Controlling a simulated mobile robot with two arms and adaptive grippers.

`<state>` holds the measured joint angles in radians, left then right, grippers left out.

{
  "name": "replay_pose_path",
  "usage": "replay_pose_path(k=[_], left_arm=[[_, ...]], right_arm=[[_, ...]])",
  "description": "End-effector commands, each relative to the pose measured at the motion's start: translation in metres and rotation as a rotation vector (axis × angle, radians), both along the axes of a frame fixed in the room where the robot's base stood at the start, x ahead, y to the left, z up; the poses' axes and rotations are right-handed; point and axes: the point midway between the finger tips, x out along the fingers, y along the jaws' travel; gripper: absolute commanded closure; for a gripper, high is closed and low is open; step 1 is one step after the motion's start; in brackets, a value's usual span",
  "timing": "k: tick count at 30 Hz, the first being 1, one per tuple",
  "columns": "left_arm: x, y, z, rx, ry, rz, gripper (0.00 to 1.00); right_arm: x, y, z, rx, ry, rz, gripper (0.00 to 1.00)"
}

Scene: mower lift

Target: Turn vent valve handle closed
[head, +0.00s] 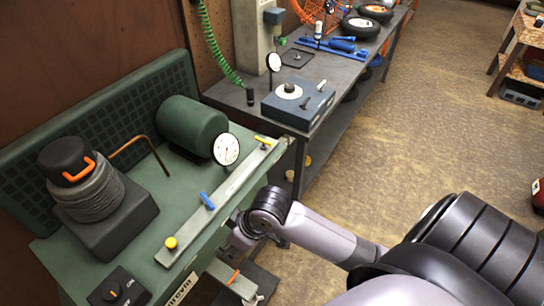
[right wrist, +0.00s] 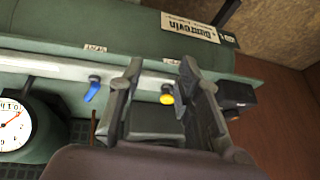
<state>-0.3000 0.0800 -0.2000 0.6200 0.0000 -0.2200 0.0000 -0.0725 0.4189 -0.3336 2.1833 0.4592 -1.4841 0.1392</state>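A grey rail (head: 228,187) runs along the front of the green bench (head: 108,247). It carries a yellow round knob (head: 171,243), a blue lever (head: 207,201), a white dial gauge (head: 226,149) and a yellow lever (head: 263,141). I cannot tell which is the vent valve handle. My right gripper (head: 236,232) is at the bench's front edge, partly hidden in the head view. In the right wrist view its two fingers (right wrist: 163,92) are spread, with the yellow knob (right wrist: 167,97) showing between them and the blue lever (right wrist: 92,91) outside them. Contact with the knob is not visible.
A green cylinder (head: 191,126), a copper pipe and a black-capped bellows (head: 88,196) stand behind the rail. A dark switch box (head: 117,289) is at the near corner. A grey workbench (head: 248,108) with tools stands beyond.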

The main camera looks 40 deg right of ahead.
Motion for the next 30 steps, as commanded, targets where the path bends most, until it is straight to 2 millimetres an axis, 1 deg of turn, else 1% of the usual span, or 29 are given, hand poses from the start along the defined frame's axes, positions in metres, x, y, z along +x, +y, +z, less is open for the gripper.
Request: replay_pose_path(k=[1, 4, 9, 15, 26, 30], left_arm=[[0.0, 0.0, -0.002, 0.0, 0.0, 0.0, 0.41], [0.0, 0.0, -0.004, 0.0, 0.0, 0.0, 0.41], [0.0, 0.0, -0.01, 0.0, 0.0, 0.0, 0.41], [0.0, 0.0, -0.018, 0.0, 0.0, 0.0, 0.41], [0.0, 0.0, -0.033, 0.0, 0.0, 0.0, 0.41], [0.0, 0.0, -0.039, 0.0, 0.0, 0.0, 0.41]], right_arm=[[-0.009, 0.0, -0.008, 0.0, 0.007, -0.017, 0.68], [-0.024, -0.004, -0.02, -0.016, 0.012, -0.051, 0.68], [-0.044, -0.015, -0.044, -0.048, 0.028, -0.112, 0.68], [-0.063, -0.027, -0.078, -0.088, 0.055, -0.166, 0.68], [-0.086, -0.043, -0.144, -0.145, 0.099, -0.221, 0.68], [-0.091, -0.047, -0.166, -0.157, 0.109, -0.229, 0.68]])
